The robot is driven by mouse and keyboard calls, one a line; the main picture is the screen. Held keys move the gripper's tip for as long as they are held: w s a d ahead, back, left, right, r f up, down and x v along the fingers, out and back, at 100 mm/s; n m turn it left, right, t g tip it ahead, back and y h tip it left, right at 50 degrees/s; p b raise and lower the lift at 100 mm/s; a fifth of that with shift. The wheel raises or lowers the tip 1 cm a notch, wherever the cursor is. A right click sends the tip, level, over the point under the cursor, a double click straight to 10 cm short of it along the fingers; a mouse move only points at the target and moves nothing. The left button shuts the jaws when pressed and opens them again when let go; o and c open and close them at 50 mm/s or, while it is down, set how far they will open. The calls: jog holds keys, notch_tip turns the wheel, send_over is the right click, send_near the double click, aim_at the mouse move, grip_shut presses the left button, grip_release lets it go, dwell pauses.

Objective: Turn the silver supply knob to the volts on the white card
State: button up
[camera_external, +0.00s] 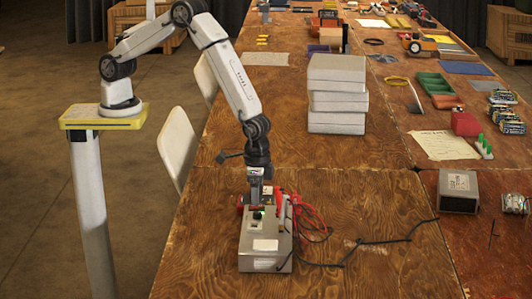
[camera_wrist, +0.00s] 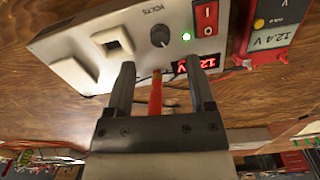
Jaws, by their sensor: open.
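The supply is a pale metal box (camera_external: 247,258) on the near part of the wooden table; its panel also fills the top of the wrist view (camera_wrist: 85,35). My gripper (camera_external: 258,207) points down over the box. In the wrist view its fingers (camera_wrist: 160,63) are open and apart from the knob, which shows beyond the gap between the tips. The red display (camera_wrist: 204,62) is partly hidden by the right finger. A white card (camera_external: 265,245) lies on the box; its writing is too small to read.
A red switch (camera_wrist: 206,17) and green light (camera_wrist: 186,37) are beside the knob. Red leads (camera_external: 312,222) and a black cable (camera_external: 375,242) lie right of the box. A stack of grey boxes (camera_external: 337,95) stands farther back.

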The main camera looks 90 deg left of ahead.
aim_at(257, 212)
jog(key=shift+r, duration=1.5)
jog(key=shift+a+r, duration=0.4)
jog(key=shift+a, duration=0.1)
jog(key=s+a+r+t, duration=0.1)
jog(key=s+a+r, duration=0.5)
jog(key=a, duration=0.4)
jog(key=s+a+r+n+t, duration=0.1)
jog(key=s+a+r, duration=0.5)
jog(key=a, duration=0.5)
jog(key=shift+s+a+n+t, duration=0.3)
jog(key=shift+s, duration=0.3)
